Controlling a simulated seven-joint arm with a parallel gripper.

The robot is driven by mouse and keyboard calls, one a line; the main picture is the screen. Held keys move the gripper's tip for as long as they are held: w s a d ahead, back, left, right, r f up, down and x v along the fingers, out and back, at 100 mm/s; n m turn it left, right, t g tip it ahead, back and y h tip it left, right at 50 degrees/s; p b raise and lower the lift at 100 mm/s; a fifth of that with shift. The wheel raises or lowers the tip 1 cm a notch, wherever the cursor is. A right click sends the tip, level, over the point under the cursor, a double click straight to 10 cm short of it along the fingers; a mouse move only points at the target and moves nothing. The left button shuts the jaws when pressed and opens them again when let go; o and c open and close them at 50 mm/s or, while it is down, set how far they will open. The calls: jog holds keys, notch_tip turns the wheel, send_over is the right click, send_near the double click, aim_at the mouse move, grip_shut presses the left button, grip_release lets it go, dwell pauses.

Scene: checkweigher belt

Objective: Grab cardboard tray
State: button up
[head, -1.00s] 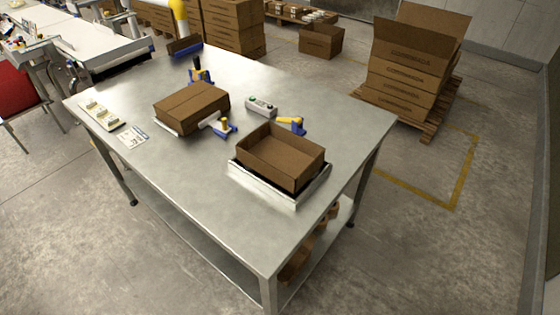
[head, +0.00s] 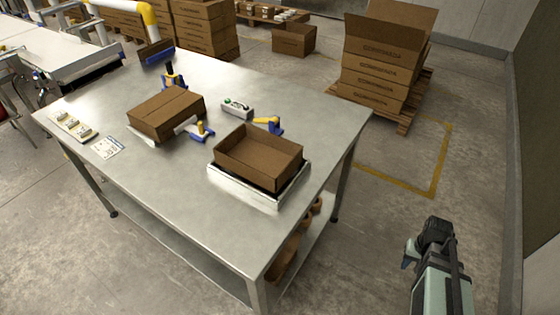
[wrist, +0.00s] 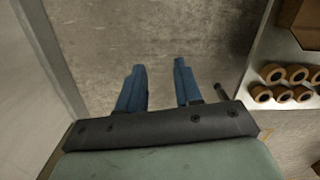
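The cardboard tray (head: 259,158) is an open, empty brown box near the right corner of the steel table. It sits in a shallow metal holder (head: 243,186). My gripper (head: 408,255) is at the lower right in the head view, off the table and well apart from the tray. In the wrist view my gripper (wrist: 158,82) shows two blue fingers spread apart with bare floor between them. The cardboard tray is not visible in the wrist view.
A closed carton (head: 166,112), blue-yellow clamps (head: 202,132) and a control box (head: 237,108) stand on the steel table (head: 150,180). Tape rolls (wrist: 285,82) lie on the lower shelf. Stacked cartons (head: 385,65) stand on a pallet behind.

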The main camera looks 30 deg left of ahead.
jog(key=w+a+r+n, duration=0.3)
jog(key=w+a+r, duration=0.55)
jog(key=a, duration=0.25)
notch_tip(320, 180, up, 33)
jog(key=n, duration=1.3)
send_over(276, 149)
jog(key=shift+t, duration=0.4)
jog(key=shift+w+a+f, duration=0.1)
jog(key=shift+f, duration=6.5)
jog(key=shift+c, duration=0.2)
grip_shut()
